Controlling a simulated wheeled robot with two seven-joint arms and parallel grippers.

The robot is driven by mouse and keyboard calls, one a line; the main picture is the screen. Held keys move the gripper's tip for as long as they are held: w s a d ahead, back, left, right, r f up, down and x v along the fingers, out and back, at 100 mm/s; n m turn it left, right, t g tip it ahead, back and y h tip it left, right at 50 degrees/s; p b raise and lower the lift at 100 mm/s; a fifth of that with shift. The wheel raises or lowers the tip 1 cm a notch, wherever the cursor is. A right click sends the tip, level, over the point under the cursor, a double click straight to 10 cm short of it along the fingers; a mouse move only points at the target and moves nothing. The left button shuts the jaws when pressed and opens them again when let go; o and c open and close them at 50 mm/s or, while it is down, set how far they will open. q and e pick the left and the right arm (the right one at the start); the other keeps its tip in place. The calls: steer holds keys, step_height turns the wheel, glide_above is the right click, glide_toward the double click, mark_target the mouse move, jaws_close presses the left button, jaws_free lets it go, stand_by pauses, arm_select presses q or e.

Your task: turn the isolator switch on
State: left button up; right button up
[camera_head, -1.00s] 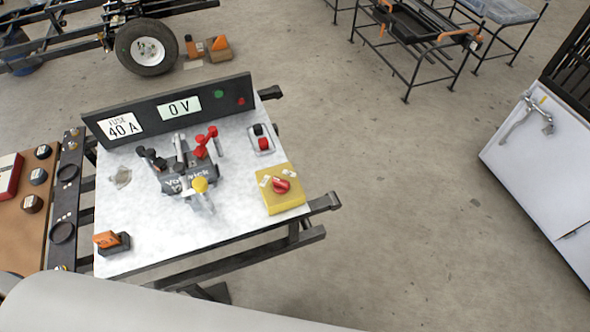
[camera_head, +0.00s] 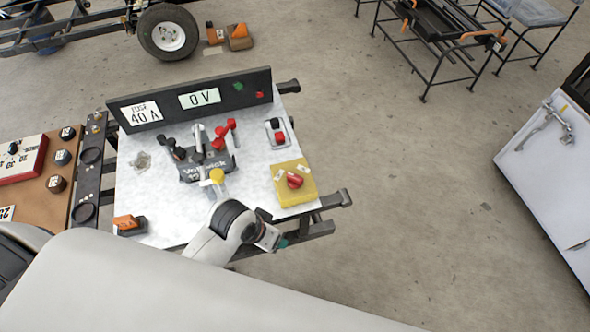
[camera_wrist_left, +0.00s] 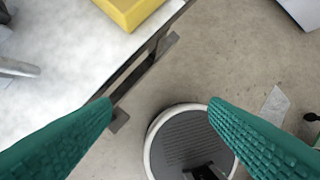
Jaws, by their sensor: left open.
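The isolator switch is a yellow box (camera_head: 293,196) with a red rotary knob (camera_head: 295,181) on top. It sits at the right front of the white bench top (camera_head: 165,215). My left gripper (camera_head: 281,242) is in front of the bench's front edge, short of the box, mostly hidden by my own wrist. In the left wrist view the left gripper (camera_wrist_left: 161,108) is open, its teal fingers wide apart with nothing between them. A corner of the yellow box (camera_wrist_left: 130,8) shows at the top there; the knob is out of that view. My right gripper is not seen.
A black panel (camera_head: 190,98) reading 0 V stands along the bench's back. Levers with black, red and yellow ends (camera_head: 208,160) stand mid-bench. An orange-and-black block (camera_head: 129,225) is at the left front. Open floor lies right of the bench.

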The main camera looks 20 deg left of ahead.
arm_select(q)
steer(key=w+d+r+m+h, duration=0.1)
steer(key=w+d+r, duration=0.3)
step_height(320, 180, up, 6)
steer(key=f+n+g+y, duration=0.1)
steer(key=g+y, duration=0.2)
glide_above(295, 176)
step_height(295, 176, down, 11)
steer(key=shift+f, duration=0.2)
steer(key=shift+c, duration=0.3)
steer(key=c, duration=0.9)
